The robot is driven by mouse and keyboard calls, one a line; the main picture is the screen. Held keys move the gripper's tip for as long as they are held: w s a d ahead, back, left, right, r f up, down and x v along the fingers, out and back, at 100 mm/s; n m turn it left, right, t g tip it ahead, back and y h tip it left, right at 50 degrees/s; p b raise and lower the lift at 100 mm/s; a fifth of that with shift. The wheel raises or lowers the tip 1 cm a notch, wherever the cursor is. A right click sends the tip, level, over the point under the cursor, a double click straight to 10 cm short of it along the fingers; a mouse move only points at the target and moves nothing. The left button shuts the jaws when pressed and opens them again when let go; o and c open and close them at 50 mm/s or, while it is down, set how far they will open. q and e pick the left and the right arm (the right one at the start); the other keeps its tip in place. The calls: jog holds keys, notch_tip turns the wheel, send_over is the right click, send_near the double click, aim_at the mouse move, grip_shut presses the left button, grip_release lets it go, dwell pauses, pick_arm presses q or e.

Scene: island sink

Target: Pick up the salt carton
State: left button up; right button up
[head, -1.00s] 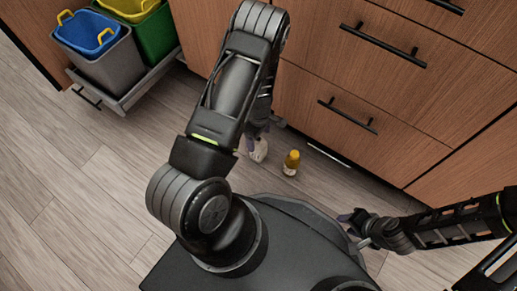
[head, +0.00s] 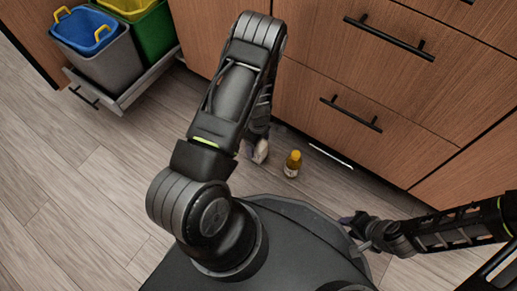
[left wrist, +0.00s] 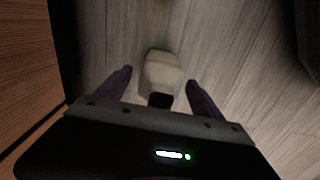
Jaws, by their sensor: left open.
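The salt carton, a pale off-white box, stands on the floor by the drawers. In the head view, its visible part (head: 261,153) is partly hidden by my left gripper (head: 251,142). In the left wrist view, the carton (left wrist: 161,70) lies between the two dark purple fingers of my left gripper (left wrist: 159,77). These fingers are open, with a gap on each side of the carton. A dark patch shows at the carton's near end. My right gripper (head: 358,224) is at the lower right in the head view, far from the carton; its jaw opening is unclear.
A bottle with a yellow cap (head: 293,163) stands on the floor just right of the carton. Wooden drawers with black handles (head: 351,114) rise close behind. A pulled-out bin drawer with a grey bin (head: 115,62) is at upper left. Floor is clear at left.

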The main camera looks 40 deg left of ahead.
pick_arm(q)
jog(key=shift+c, duration=0.6)
grip_shut()
